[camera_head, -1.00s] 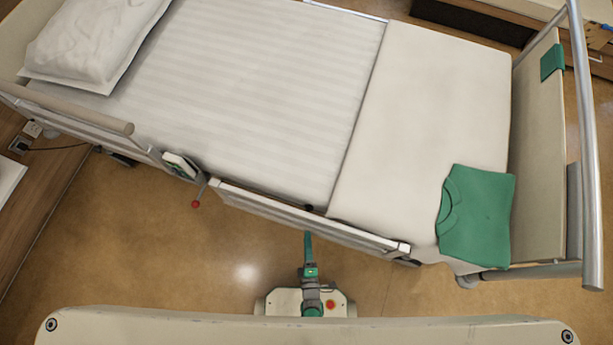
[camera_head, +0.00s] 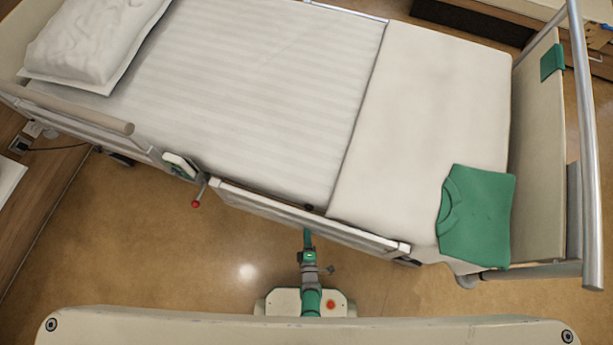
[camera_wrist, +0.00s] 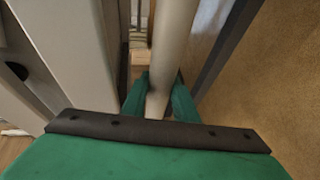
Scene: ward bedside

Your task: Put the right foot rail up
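The foot rail (camera_head: 300,214) on the bed's near side is a long pale rail, hanging low along the mattress edge. My gripper (camera_head: 307,236), green, is just below the middle of this rail in the head view. The rail hides its fingertips there. In the wrist view, my gripper's two green fingers (camera_wrist: 160,98) stand on either side of a pale bar (camera_wrist: 173,40), which runs between them. The bar looks close to both fingers. I cannot tell whether they press on it.
A red-knobbed lever (camera_head: 196,203) sticks out left of the rail. The head-side rail (camera_head: 75,112) is farther left. A green folded garment (camera_head: 478,215) lies on the bed's foot end, near the footboard (camera_head: 538,150). The floor (camera_head: 170,255) beside the bed is clear.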

